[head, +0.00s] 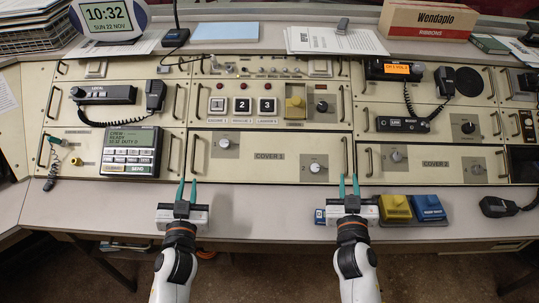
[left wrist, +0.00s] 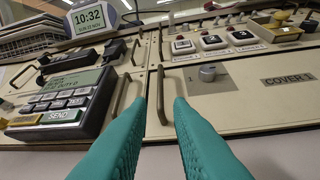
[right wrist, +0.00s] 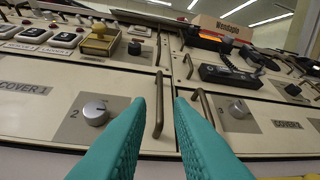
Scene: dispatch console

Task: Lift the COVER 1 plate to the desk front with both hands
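The COVER 1 plate (head: 235,167) is a cream panel set in the console's lower row, with a knob (head: 315,167) on its right side. An upright bar handle stands at each end. My left gripper (head: 187,185) is open in front of the plate's lower left corner. In the left wrist view the left handle (left wrist: 161,90) shows in the gap between its fingers. My right gripper (head: 349,182) is open at the lower right corner. In the right wrist view the right handle (right wrist: 159,105) shows between its fingers. Neither gripper visibly holds a handle.
The desk front (head: 265,215) between my grippers is clear. Yellow (head: 396,208) and blue (head: 428,208) blocks sit right of my right gripper. Neighbouring handles stand close by, one left of my left gripper (left wrist: 122,95) and one on COVER 2 (right wrist: 206,108). A keypad unit (head: 130,150) is at left.

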